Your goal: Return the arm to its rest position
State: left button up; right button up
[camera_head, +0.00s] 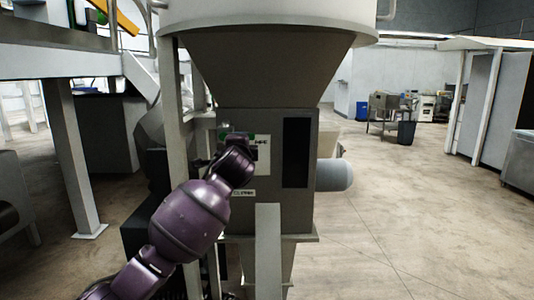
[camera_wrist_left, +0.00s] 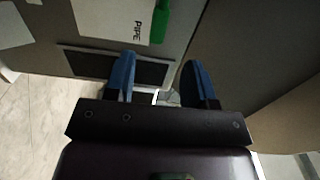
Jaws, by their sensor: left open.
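My purple left arm (camera_head: 190,222) comes in from the lower left and reaches up to the front of the grey machine (camera_head: 270,125). The left gripper is mostly hidden behind its own wrist in the head view. In the left wrist view its two blue fingers (camera_wrist_left: 158,64) are apart with nothing between them. A green handle (camera_wrist_left: 160,20) by a white label reading "PIPE" (camera_wrist_left: 132,18) lies past the fingertips, apart from them. The label also shows in the head view (camera_head: 262,141). My right gripper is in neither view.
A large hopper (camera_head: 268,65) sits above the machine. A grey post (camera_head: 268,255) stands in front of it, and a grey cylinder (camera_head: 335,175) sticks out to the right. Steel framework (camera_head: 75,150) stands at left. The floor (camera_head: 420,220) at right is clear.

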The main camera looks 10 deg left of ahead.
pick_arm(q)
jog(key=s+d+r+n+t+h, duration=0.1)
jog(key=s+d+n+t+h, duration=0.15)
jog(key=d+h, duration=0.3)
jog(key=s+f+n+g+h, duration=0.1)
jog(key=s+f+n, duration=0.15)
jog(key=f, duration=0.55)
jog(key=s+f+n+h, duration=0.1)
jog(key=s+f, duration=0.3)
jog(key=f, duration=0.4)
jog(key=s+a+f+n+g+y, duration=0.1)
jog(key=s+a+f+n+g, duration=0.1)
jog(key=s+f, duration=0.9)
jog(key=s+a+f+n+g+y, duration=0.1)
jog(key=s+a+f+n+g, duration=0.1)
jog(key=s+f, duration=0.9)
jog(key=s+a+f+n+g+y, duration=0.1)
jog(key=s+a+f+n+g, duration=0.2)
jog(key=s+f, duration=0.9)
jog(key=shift+a+n, duration=0.4)
jog(key=shift+a, duration=0.45)
jog(key=shift+s, duration=0.1)
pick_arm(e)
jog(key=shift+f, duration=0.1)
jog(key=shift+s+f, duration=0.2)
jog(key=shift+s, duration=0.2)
